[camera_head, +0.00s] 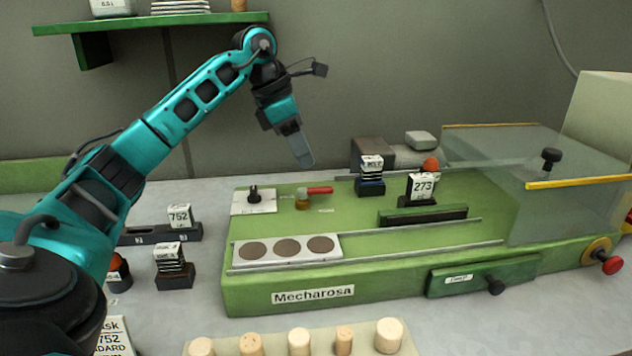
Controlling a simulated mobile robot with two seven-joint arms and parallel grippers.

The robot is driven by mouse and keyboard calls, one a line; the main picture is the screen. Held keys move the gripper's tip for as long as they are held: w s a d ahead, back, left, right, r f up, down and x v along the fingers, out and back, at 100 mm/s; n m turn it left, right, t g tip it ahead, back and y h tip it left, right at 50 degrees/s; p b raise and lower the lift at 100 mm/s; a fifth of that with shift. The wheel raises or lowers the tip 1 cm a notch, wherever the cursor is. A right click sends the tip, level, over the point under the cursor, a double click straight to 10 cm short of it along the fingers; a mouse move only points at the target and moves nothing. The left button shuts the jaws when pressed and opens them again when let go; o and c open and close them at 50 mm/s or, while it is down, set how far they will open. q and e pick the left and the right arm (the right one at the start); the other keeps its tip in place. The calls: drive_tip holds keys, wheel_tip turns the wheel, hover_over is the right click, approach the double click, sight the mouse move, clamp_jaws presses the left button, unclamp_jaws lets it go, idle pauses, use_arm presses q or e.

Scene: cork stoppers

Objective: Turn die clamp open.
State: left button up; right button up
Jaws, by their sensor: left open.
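My left gripper (301,156) hangs in the air above the back left of the green Mecharosa machine (400,262), fingers pointing down. It holds nothing; one finger hides most of the other. Below it, on the machine's top, is a lever with a red handle (319,190) on a brass base, its handle pointing right. To its left, a black knob (253,193) stands on a white plate (265,207). No readable label shows which of these is the die clamp. The gripper appears apart from both. My right gripper is out of view.
A number block marked 273 (422,187) and a card stack (371,170) stand right of the lever. A clear cover (560,205) spans the machine's right side. A tray of corks (268,347) lies in front. A green shelf (150,24) hangs behind my left arm.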

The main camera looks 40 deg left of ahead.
sight(320, 188)
use_arm(q)
drive_tip(key=x, duration=0.7)
drive_tip(key=shift+w+b, duration=0.1)
drive_tip(key=shift+b, duration=0.3)
drive_tip(key=shift+c, duration=0.4)
clamp_jaws()
